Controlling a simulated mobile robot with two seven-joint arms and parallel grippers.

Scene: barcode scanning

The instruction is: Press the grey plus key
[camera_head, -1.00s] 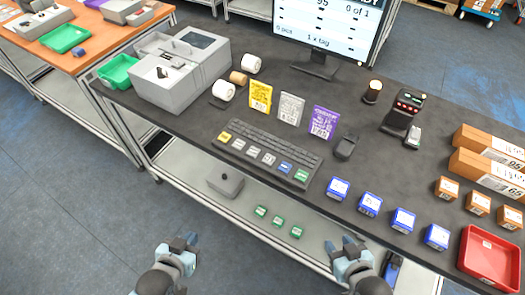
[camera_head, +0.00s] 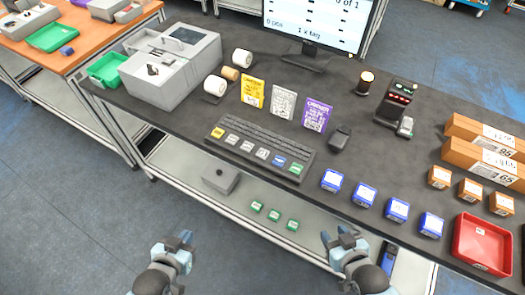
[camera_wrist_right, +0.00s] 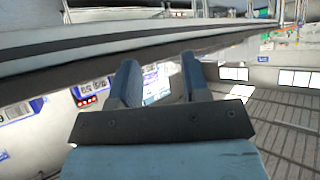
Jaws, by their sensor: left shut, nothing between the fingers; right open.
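A black keyboard (camera_head: 258,140) lies near the front edge of the dark table. Along its front is a row of large keys: a yellow one (camera_head: 217,132) at the left, several light grey ones (camera_head: 247,146) in the middle, then a blue one (camera_head: 279,160) and a green one (camera_head: 297,168). The key legends are too small to read, so I cannot tell which grey key bears the plus. My left gripper (camera_head: 183,239) is shut and empty, in front of the table, short of the keyboard. My right gripper (camera_head: 339,237) is open and empty, in front of the table's edge, right of the keyboard.
Yellow, white and purple cards (camera_head: 318,115) stand behind the keyboard, with a black scanner-like device (camera_head: 340,138) to its right. Blue boxes (camera_head: 364,194) and a red tray (camera_head: 482,246) line the front right. A lower shelf (camera_head: 245,206) holds small green boxes (camera_head: 274,216).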

